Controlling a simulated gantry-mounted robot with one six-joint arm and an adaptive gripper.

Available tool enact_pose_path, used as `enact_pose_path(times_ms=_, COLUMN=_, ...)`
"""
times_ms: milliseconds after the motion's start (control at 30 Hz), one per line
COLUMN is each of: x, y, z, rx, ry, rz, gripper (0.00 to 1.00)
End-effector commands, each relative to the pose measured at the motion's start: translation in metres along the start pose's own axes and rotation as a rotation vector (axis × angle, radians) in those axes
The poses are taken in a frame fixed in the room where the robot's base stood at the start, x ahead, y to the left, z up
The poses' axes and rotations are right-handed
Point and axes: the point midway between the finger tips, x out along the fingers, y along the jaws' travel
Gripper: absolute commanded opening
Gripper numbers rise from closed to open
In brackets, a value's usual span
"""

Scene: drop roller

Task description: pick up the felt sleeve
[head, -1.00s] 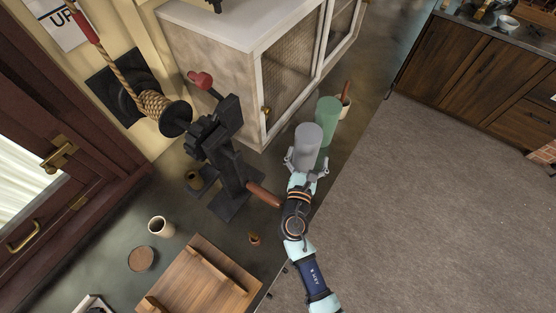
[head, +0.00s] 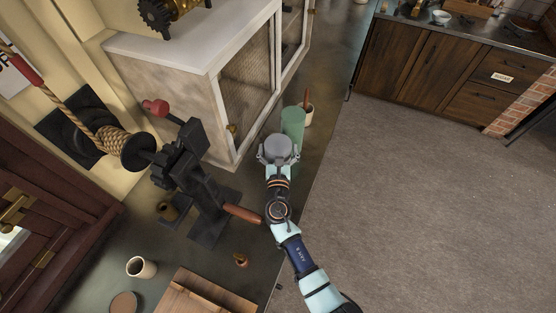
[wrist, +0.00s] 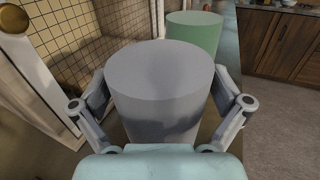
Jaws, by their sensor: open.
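A plain grey cylinder, which looks like the felt sleeve (head: 279,147), stands upright near the counter's right edge. My gripper (head: 278,157) is open, with one finger on each side of the grey cylinder. In the wrist view the grey cylinder (wrist: 160,85) fills the middle between the finger links, and the fingertips are hidden. I cannot tell whether the fingers touch it. A green cylinder (head: 293,121) stands just behind it, and also shows behind it in the wrist view (wrist: 194,32).
A cabinet (head: 200,100) with mesh doors stands close on the left. A cup (head: 308,113) is beyond the green cylinder. A black press-like device (head: 195,185) with a brown handle (head: 242,213) is left of my arm. Open floor lies to the right.

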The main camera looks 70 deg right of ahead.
Motion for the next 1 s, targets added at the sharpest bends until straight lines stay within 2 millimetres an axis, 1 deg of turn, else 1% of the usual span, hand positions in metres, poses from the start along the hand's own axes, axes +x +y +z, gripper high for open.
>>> enact_pose_path(times_ms=133, x=0.000, y=0.000, z=0.000, rx=0.000, ry=0.000, rz=0.000, gripper=1.00)
enact_pose_path(times_ms=467, x=-0.001, y=0.000, z=0.000, rx=0.000, ry=0.000, rz=0.000, gripper=0.45)
enact_pose_path(times_ms=500, x=-0.001, y=0.000, z=0.000, rx=0.000, ry=0.000, rz=0.000, gripper=0.38)
enact_pose_path(times_ms=567, x=-0.001, y=0.000, z=0.000, rx=0.000, ry=0.000, rz=0.000, gripper=0.28)
enact_pose_path(times_ms=600, x=-0.001, y=0.000, z=0.001, rx=0.000, ry=-0.001, rz=0.000, gripper=0.26)
enact_pose_path(times_ms=833, x=-0.001, y=0.000, z=0.003, rx=0.001, ry=-0.001, rz=0.000, gripper=0.26)
enact_pose_path(times_ms=933, x=-0.001, y=0.000, z=0.011, rx=0.000, ry=-0.002, rz=-0.001, gripper=0.26)
enact_pose_path(times_ms=1000, x=-0.001, y=0.000, z=0.021, rx=0.002, ry=-0.002, rz=-0.001, gripper=0.26)
